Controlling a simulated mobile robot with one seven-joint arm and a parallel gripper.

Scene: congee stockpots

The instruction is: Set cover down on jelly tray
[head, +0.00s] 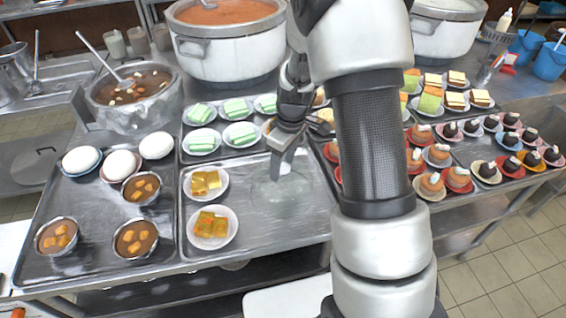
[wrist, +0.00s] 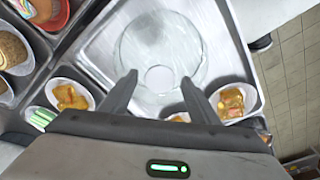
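The cover is a clear, shallow dome (head: 283,190) on the bare right part of the jelly tray (head: 262,236). In the wrist view the cover (wrist: 135,48) shows as a faint round outline with a small ring at its middle. Two plates of yellow-orange jelly, a rear one (head: 207,182) and a front one (head: 212,227), stand left of it on the tray. My gripper (head: 286,160) points down just above the cover. Its fingers (wrist: 160,80) are spread on either side of the ring, with gaps showing. Exact contact between cover and tray is hard to see.
A tray of green cakes (head: 240,134) lies behind. On the left, another tray (head: 95,225) holds white buns and brown bowls. Dessert plates (head: 460,179) crowd the right side beyond my arm. A large stockpot (head: 228,52) stands at the back. The counter's front edge is close.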

